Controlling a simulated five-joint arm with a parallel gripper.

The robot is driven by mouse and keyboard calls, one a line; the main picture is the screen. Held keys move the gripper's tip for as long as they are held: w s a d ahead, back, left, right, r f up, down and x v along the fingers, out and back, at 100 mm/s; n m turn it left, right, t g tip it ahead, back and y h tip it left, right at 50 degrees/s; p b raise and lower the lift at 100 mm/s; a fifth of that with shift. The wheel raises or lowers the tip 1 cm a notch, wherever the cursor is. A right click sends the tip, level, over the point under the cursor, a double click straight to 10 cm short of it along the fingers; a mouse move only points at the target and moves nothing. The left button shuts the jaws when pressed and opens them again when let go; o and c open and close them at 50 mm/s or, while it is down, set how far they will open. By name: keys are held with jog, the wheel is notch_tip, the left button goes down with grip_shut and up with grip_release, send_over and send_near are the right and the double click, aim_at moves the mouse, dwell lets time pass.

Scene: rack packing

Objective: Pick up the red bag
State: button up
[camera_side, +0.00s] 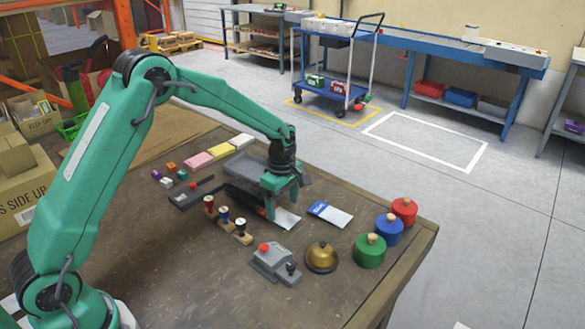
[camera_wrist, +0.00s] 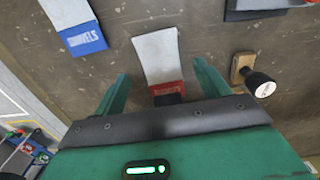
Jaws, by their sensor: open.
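The red bag (camera_wrist: 160,60) lies flat on the brown work table in the wrist view, white with a red printed band at its lower end. In the side view only its white part (camera_side: 288,218) shows beside my fingers. My gripper (camera_wrist: 162,80) is open, with one finger on each side of the red-banded end, apart from it. In the side view my gripper (camera_side: 284,202) points down over the table, and a finger partly hides the bag. I cannot tell its exact height above the bag.
A blue-banded white bag (camera_side: 330,213) lies to the right, also at the wrist view's upper left (camera_wrist: 78,28). A grey device (camera_side: 274,262), brass bell (camera_side: 321,257) and green jar (camera_side: 370,251) stand nearer the front.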

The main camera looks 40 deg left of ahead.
aim_at(282, 215)
jog(key=shift+f, duration=1.5)
jog(key=shift+c, duration=0.4)
jog(key=c, duration=1)
